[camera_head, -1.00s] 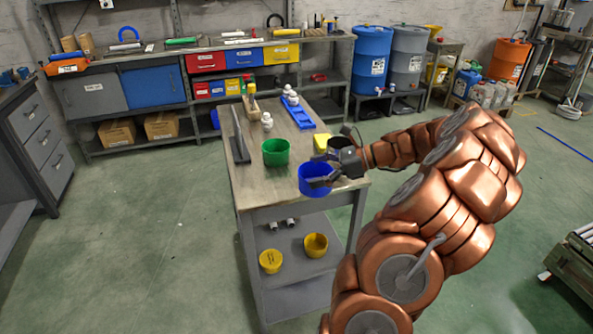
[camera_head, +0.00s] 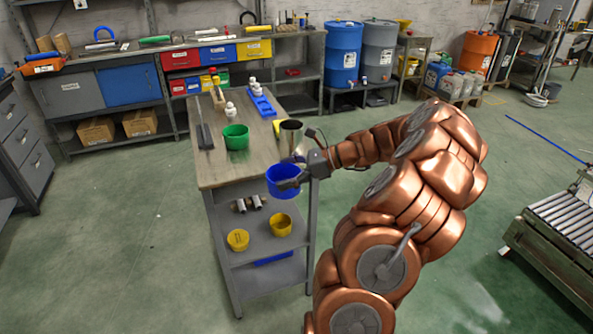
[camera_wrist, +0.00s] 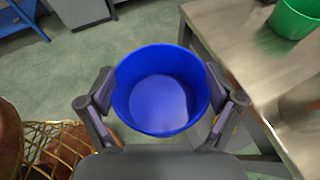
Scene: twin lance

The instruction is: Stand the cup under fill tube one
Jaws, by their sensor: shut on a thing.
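A blue cup (camera_head: 283,180) is held upright at the near right corner of the workbench cart. My gripper (camera_head: 293,179) is shut on its sides. In the wrist view the blue cup (camera_wrist: 160,92) sits between my two fingers, its open top facing the camera and its inside empty. Floor shows around much of it, and the cart edge is to its right. I cannot make out a fill tube in either view.
The cart top (camera_head: 213,172) holds a green cup (camera_head: 236,137), a metal cylinder (camera_head: 291,136) and a blue rack (camera_head: 262,102). A roller conveyor (camera_head: 560,220) is at right. Floor at left is open.

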